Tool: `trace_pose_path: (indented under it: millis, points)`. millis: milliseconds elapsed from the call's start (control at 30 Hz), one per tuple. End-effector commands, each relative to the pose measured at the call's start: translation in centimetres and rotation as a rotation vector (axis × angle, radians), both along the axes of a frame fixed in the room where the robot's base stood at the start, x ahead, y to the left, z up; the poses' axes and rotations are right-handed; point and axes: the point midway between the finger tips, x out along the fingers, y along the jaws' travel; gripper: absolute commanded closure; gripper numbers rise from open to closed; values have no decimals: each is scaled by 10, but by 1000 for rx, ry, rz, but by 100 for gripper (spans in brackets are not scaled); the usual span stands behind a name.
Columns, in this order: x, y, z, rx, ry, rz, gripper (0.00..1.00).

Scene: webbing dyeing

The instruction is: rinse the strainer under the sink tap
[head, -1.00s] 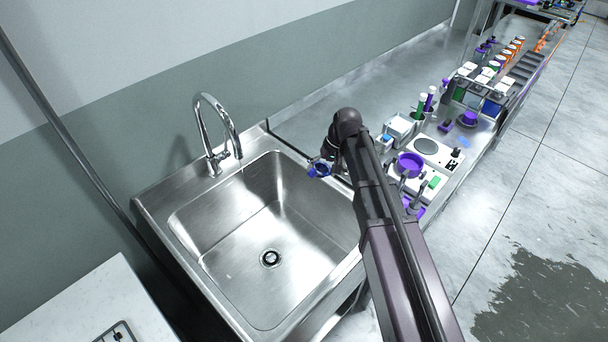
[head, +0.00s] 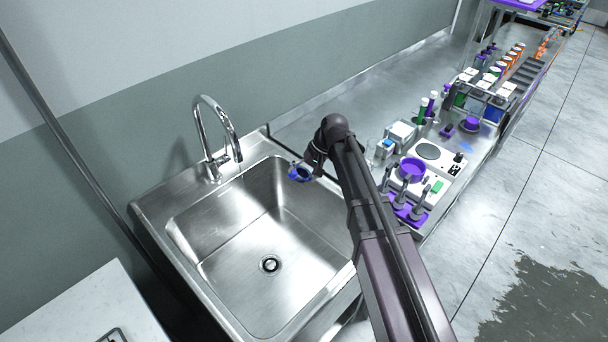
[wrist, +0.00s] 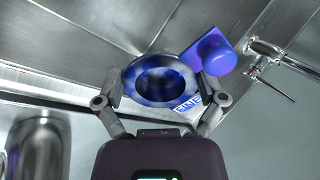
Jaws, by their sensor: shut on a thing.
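The strainer (wrist: 131,83), a blue-and-white mottled ring with a dark centre and a purple knobbed tab, is held between the fingers of my gripper (wrist: 155,92) in the wrist view. In the head view the strainer (head: 299,172) shows small and blue at my gripper (head: 306,170), above the right back part of the sink (head: 262,225). The tap (head: 217,135) arches over the sink's back left, to the left of the strainer and apart from it. In the wrist view the tap (wrist: 282,58) is at the upper right. No running water is visible.
A white table corner (head: 95,305) is at lower left. The wall stands close behind the tap. The basin is empty, its drain (head: 269,264) clear.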

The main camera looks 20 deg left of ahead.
Motion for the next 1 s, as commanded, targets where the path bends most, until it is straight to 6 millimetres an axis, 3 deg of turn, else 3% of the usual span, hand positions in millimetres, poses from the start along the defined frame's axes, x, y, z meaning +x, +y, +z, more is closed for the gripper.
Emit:
trace_pose_path:
  millis: [1000]
  points:
    - [-28,52,-13,0,0,-1,59]
